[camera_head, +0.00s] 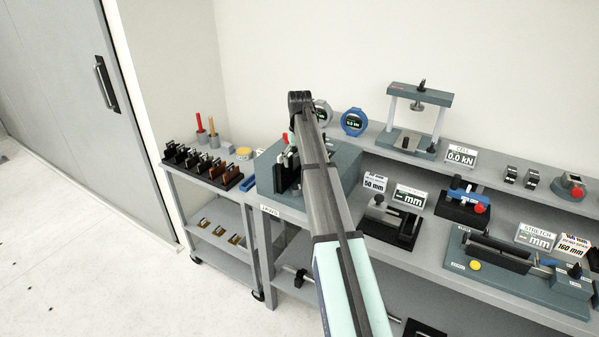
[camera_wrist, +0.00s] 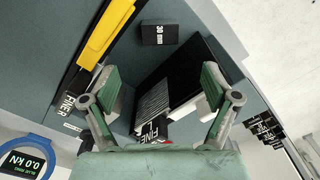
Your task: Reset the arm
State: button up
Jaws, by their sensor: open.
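My arm (camera_head: 330,220) reaches over the bench to a grey fixture (camera_head: 345,160) at its left end. In the wrist view my gripper (camera_wrist: 160,82) has its two green-padded fingers spread apart. A black holder with a ridged grey piece and a "FINE" label (camera_wrist: 155,130) lies below and between the fingers. I see no object gripped. In the head view the arm hides most of the gripper and part of the fixture.
A blue round gauge (camera_head: 354,121) reading about 0.0 kN stands behind the fixture. A cart (camera_head: 215,190) with a row of jaw pieces is on the left. A press frame (camera_head: 420,105) and several bench devices stand right.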

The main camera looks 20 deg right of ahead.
jog(key=shift+r, duration=0.3)
jog(key=shift+r, duration=0.1)
